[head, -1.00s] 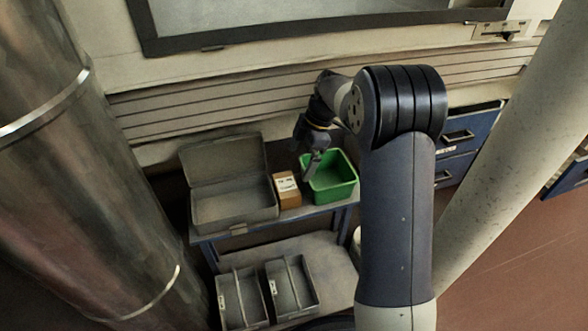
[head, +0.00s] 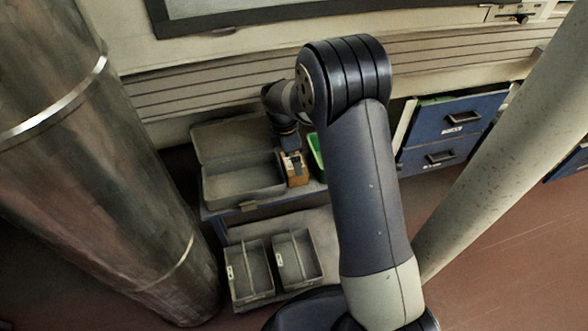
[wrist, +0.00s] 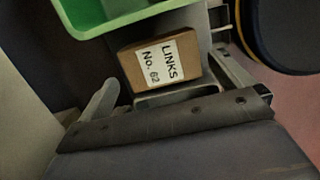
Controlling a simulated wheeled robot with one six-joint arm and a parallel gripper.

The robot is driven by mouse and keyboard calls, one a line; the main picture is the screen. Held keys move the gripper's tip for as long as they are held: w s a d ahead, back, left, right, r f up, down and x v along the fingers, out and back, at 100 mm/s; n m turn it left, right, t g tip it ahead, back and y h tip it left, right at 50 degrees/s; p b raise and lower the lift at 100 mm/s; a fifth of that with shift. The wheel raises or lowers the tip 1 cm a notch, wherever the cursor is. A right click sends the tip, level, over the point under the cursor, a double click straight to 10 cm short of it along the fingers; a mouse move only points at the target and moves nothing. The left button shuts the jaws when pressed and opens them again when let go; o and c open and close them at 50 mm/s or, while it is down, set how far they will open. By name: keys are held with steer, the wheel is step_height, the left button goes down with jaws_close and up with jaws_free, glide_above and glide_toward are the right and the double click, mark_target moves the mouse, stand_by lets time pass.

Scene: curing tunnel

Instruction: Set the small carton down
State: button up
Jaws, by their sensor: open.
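The small carton (head: 296,173) is a brown box on the blue bench, between the open grey case and the green bin. In the wrist view the carton (wrist: 150,72) shows a white label reading "LINKS No. 62". My gripper (head: 291,153) is over the carton and hides part of it in the head view. In the wrist view my gripper (wrist: 172,80) is open, one finger left of the carton and one right. I cannot tell whether either finger touches it.
The open grey case (head: 240,186) stands left of the carton, its lid up. The green bin (head: 316,160) is close on the right, mostly hidden by my arm. Two grey trays (head: 250,275) sit on the lower shelf. Blue drawers (head: 455,120) stand at right.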

steer(key=f, duration=0.1)
steer(key=f+b, duration=0.1)
steer(key=f, duration=0.3)
steer(key=shift+d+b, duration=0.3)
steer(key=shift+b, duration=0.1)
steer(key=shift+c, duration=0.6)
steer(key=c, duration=0.8)
steer(key=shift+o, duration=0.2)
steer(key=shift+r, duration=0.15)
